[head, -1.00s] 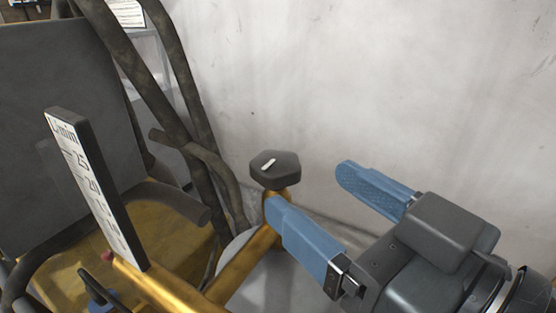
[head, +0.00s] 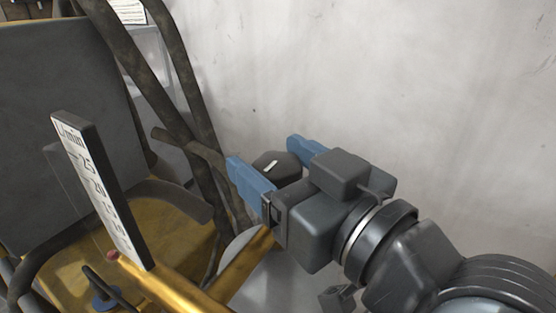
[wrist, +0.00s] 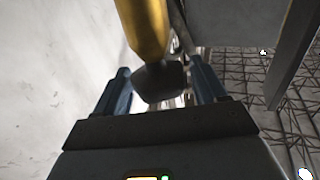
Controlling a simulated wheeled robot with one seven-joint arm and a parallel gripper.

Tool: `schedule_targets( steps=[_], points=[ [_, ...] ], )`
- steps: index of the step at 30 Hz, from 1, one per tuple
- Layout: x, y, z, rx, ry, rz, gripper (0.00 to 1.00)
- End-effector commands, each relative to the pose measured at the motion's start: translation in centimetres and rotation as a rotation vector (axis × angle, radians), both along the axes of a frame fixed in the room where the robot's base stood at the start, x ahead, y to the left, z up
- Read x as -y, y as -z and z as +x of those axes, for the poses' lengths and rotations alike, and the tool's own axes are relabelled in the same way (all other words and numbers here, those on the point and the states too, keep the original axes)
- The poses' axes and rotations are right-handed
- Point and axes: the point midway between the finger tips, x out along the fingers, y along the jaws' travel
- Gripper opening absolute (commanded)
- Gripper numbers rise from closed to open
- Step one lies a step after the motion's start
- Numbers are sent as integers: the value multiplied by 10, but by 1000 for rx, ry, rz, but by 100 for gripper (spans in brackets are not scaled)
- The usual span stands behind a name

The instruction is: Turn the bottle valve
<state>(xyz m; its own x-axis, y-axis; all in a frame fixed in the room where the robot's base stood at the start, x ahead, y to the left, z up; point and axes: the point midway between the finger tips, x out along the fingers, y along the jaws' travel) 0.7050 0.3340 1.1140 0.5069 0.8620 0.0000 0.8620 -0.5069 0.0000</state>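The bottle valve is a dark, many-sided knob (head: 277,167) with a small white mark on top, at the end of a brass-coloured pipe (head: 243,262). My gripper (head: 264,158) has its two blue fingers apart, one on each side of the knob. The wrist view also shows the knob (wrist: 160,82) between the fingers, with the brass stem (wrist: 143,28) leading away from it. A narrow gap seems to show beside the knob on the right in the wrist view; contact on the left finger cannot be told. My gripper body hides the knob's lower part in the head view.
A flow gauge (head: 101,190) with a numbered scale stands at the left. Dark hoses (head: 140,75) run down behind the knob. A grey panel (head: 60,100) stands far left. A pale wall (head: 400,80) is behind, with free room at the right.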

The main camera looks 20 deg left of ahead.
Motion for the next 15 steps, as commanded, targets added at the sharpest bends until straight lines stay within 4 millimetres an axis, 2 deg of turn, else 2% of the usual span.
schedule_targets(
  steps=[2,12,15],
  points=[
    [0,0,0,0,0,0,63],
    [0,0,0,0,1,0,30],
    [0,0,0,0,0,0,29]
  ],
)
